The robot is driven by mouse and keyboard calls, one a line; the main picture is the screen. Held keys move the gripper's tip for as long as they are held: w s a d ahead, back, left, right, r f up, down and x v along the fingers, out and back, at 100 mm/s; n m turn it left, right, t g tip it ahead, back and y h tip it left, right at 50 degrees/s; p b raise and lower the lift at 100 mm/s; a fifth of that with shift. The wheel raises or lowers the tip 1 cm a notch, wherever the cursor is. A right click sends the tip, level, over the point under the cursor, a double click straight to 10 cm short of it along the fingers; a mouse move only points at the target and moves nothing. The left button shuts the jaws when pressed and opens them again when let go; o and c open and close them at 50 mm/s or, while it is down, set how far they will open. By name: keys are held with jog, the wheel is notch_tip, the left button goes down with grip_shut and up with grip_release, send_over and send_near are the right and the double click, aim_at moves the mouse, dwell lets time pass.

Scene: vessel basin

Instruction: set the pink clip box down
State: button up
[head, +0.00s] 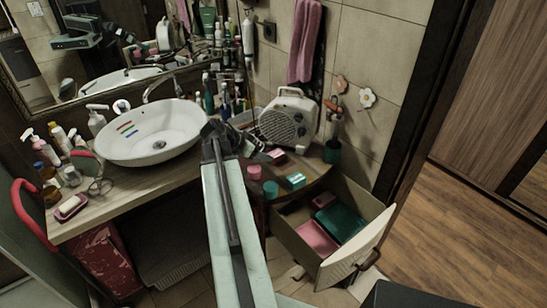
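A small deep-pink box (277,154), which may be the clip box, shows at the tip of my dark gripper (264,153), over the wooden counter right of the basin. The gripper is small and dark against a dark background. I cannot tell whether its fingers are closed on this box or only beside it, nor whether the box touches the counter.
A white basin (150,135) is left of my arm. A cream radio-like appliance (290,119) stands behind the pink box. An open drawer (353,252) below holds pink and teal boxes. Bottles (225,100) crowd the back wall. Some bare counter (137,186) shows before the basin.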

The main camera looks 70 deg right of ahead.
aim_at(274, 154)
jog(key=b+x, duration=0.1)
jog(key=x, duration=0.1)
jog(key=shift+s+d+f+b, duration=0.1)
jog(key=shift+s+f+b, duration=0.1)
jog(key=shift+b, duration=0.1)
jog(key=shift+s+d, duration=0.2)
jog(key=shift+d, duration=0.1)
jog(key=b+x, duration=0.1)
jog(key=x, duration=0.1)
jog(key=b+x, duration=0.2)
jog(key=x, duration=0.1)
jog(key=shift+d+r, duration=0.1)
jog(key=shift+d, duration=0.2)
jog(key=shift+r, duration=0.2)
grip_shut()
notch_tip(274, 154, up, 10)
jog(key=p, duration=1)
